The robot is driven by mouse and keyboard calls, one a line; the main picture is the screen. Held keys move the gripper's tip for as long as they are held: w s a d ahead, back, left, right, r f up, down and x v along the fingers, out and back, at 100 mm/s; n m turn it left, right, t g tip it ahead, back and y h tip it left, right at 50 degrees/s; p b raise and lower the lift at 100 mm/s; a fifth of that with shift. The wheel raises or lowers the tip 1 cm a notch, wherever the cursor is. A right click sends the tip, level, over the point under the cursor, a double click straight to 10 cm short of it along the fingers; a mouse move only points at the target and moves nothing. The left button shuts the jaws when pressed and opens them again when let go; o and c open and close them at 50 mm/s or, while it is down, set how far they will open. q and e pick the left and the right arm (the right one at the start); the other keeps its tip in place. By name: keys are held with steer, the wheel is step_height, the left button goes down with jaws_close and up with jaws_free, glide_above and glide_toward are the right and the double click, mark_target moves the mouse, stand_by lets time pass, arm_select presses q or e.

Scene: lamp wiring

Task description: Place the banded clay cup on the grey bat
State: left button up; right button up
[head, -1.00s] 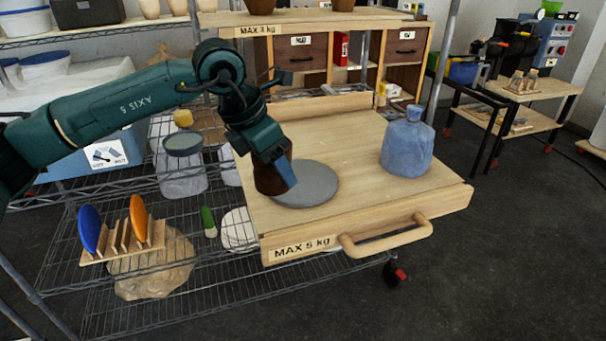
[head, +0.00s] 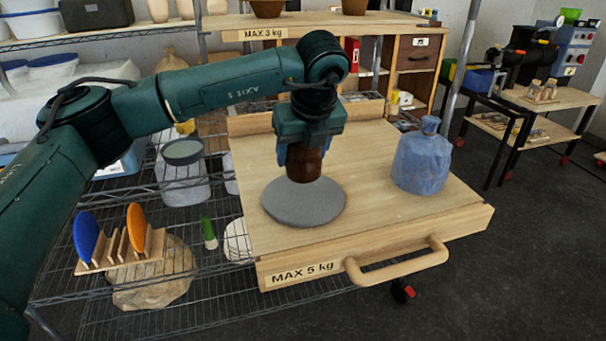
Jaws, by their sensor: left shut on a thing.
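My left gripper (head: 303,150) points down over the wooden drawer top and is shut on a dark brown cup (head: 304,168). The cup is upright, and its upper part is hidden by the gripper. Its lower end overlaps the back part of the round grey bat (head: 303,206) in the head view. I cannot tell whether it touches the bat or hangs just above it. The bat lies flat near the left front of the wooden surface, and its front part is bare. My right gripper is not in view.
A blue jug (head: 422,160) stands on the right of the wooden surface (head: 375,212). A drawer handle (head: 398,262) sticks out at the front. A rack with a blue disc (head: 86,236) and an orange disc (head: 136,229) stands on the wire shelf at left.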

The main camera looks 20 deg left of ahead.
mark_target(303, 172)
arm_select(q)
step_height(303, 172, down, 4)
steer(key=shift+f, duration=0.3)
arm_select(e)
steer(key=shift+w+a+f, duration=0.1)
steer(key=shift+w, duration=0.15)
arm_select(q)
steer(key=o, duration=0.7)
steer(key=shift+f, duration=0.15)
steer(key=o, duration=0.5)
steer(key=shift+c, duration=0.2)
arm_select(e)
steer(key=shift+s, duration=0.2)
